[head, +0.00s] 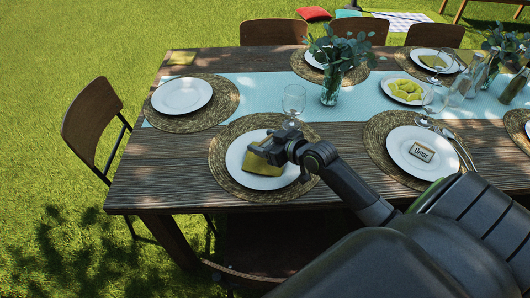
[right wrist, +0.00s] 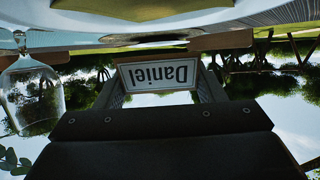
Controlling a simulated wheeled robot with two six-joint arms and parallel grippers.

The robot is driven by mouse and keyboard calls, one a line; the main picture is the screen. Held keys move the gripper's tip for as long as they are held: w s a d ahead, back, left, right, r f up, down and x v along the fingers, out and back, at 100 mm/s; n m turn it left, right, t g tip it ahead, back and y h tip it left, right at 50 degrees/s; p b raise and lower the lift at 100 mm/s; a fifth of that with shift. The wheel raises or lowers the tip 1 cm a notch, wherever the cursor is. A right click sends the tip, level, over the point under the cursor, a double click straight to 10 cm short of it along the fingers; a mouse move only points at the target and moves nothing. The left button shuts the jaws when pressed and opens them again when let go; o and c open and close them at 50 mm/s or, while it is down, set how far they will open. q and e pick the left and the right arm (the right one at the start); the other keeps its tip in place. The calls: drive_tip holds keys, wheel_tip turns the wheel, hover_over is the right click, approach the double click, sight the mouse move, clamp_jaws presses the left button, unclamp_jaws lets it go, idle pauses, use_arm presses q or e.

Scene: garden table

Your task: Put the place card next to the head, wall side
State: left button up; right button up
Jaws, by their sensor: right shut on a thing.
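My right gripper (head: 270,141) is shut on a place card reading "Daniel" (right wrist: 160,75); the card shows upside down between the fingers in the right wrist view. In the head view the card is hidden or too small to make out. The gripper is above the near-left white plate (head: 240,170), which bears an olive napkin (head: 262,158) and sits on a round woven mat (head: 225,177). Another place card, "Omar" (head: 422,152), is on the plate to the right. The far-left plate (head: 182,96) is bare. My left gripper is not in view.
A wine glass (head: 293,98) stands just behind the right gripper, and it also shows in the right wrist view (right wrist: 32,95). A vase with leaves (head: 331,85) stands on the blue runner (head: 255,88). A chair (head: 92,118) is at the left end. Bare wood shows along the left edge.

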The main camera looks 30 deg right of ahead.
drive_tip(key=shift+f+b, duration=0.3)
drive_tip(key=shift+f, duration=1.65)
drive_tip(key=shift+f, duration=0.15)
drive_tip(key=o, duration=1)
drive_tip(key=shift+s+r, duration=0.15)
drive_tip(key=shift+r, duration=0.1)
drive_tip(key=p+v, duration=0.1)
drive_tip(key=v, duration=1)
drive_tip(key=shift+s+d+r, duration=0.1)
drive_tip(key=shift+s+d, duration=0.05)
drive_tip(key=shift+s, duration=0.2)
